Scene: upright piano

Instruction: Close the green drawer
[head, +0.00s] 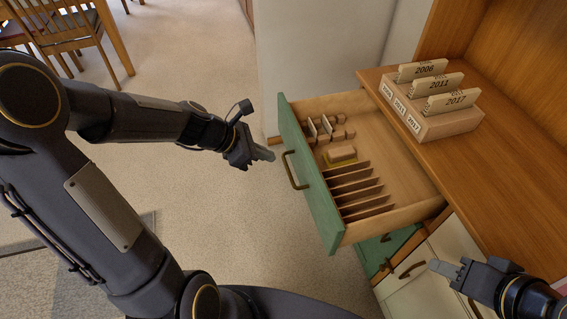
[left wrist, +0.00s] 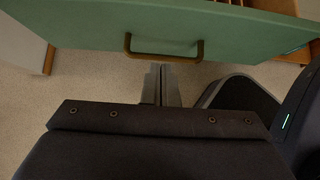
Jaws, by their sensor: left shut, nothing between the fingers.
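The green drawer (head: 308,172) is pulled out from the wooden desk. Its green front faces left in the head view and carries a bronze handle (head: 290,171). The front also shows across the top of the left wrist view (left wrist: 85,22), with the handle (left wrist: 163,55) hanging near the centre. My left gripper (head: 271,155) is shut and empty, just in front of the drawer front near the handle; its fingers (left wrist: 161,84) show below the handle. I cannot tell whether they touch. My right gripper (head: 432,266) is at the lower right, beside the lower cabinet, its fingers seemingly together.
Inside the drawer are wooden dividers (head: 358,190) and several small wooden blocks. A card holder (head: 437,121) with year labels stands on the desktop (head: 480,150). Another green front (head: 372,252) and a white front (head: 420,270) lie below.

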